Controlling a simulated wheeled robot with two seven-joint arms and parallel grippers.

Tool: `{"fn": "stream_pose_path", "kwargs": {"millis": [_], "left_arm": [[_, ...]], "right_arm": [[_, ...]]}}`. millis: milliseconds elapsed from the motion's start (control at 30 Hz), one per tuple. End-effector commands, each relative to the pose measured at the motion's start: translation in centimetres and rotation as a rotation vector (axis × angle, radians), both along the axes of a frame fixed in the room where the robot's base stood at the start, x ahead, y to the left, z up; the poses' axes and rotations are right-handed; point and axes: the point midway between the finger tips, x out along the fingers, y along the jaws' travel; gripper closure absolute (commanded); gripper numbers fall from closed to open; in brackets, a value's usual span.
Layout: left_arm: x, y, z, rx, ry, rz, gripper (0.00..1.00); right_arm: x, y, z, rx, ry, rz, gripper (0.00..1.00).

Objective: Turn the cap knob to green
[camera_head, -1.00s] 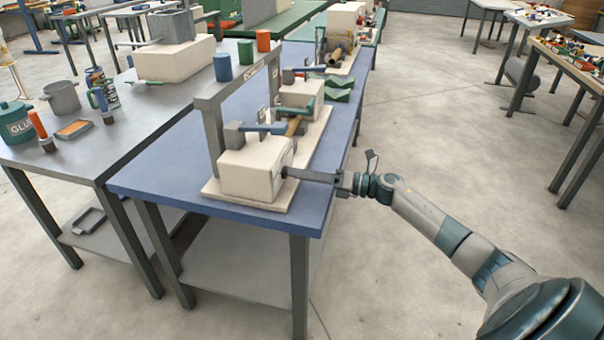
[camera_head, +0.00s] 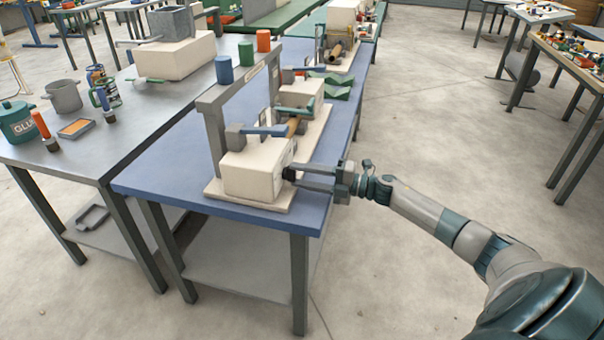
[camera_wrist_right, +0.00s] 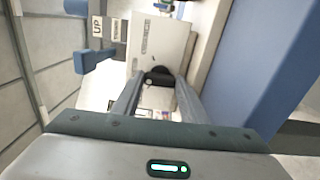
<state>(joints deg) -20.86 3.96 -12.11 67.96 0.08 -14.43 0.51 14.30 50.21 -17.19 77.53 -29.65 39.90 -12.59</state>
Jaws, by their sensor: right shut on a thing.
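The cap knob (camera_head: 289,174) is a small dark knob on the right end face of the near cream box (camera_head: 250,178) of the winder. It also shows in the right wrist view as a black round knob (camera_wrist_right: 158,76) between the fingertips. My right gripper (camera_head: 296,178) reaches in from the right, with its two long grey fingers closed on the knob's sides. In the wrist view the fingers (camera_wrist_right: 161,80) come up to it from below. No green mark can be made out beside the knob. My left gripper is not in view.
The winder stands on a cream base on the blue table (camera_head: 160,188). A grey frame (camera_head: 213,130) with blue, green and orange cylinders rises above it. A blue-handled lever (camera_head: 265,131) lies over the box. A grey table with cups stands left.

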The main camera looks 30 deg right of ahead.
Motion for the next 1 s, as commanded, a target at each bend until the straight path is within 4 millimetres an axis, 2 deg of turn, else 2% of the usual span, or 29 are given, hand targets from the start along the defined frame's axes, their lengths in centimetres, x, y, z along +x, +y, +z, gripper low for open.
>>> {"fn": "stream_pose_path", "kwargs": {"millis": [533, 567, 600, 633, 1000], "left_arm": [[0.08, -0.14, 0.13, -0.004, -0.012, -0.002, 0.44], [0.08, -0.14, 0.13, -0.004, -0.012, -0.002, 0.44], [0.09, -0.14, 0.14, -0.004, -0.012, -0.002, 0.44], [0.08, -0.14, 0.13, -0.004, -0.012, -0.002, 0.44], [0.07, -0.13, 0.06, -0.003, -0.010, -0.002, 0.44]], "right_arm": [[0.05, -0.11, 0.02, 0.027, 0.023, -0.002, 0.83], [0.05, -0.11, 0.03, 0.027, 0.023, -0.003, 0.56], [0.05, -0.10, 0.02, 0.026, 0.022, -0.002, 0.47], [0.04, -0.09, 0.03, 0.026, 0.022, -0.002, 0.42], [-0.10, -0.13, -0.05, 0.027, 0.023, -0.001, 0.42]]}}
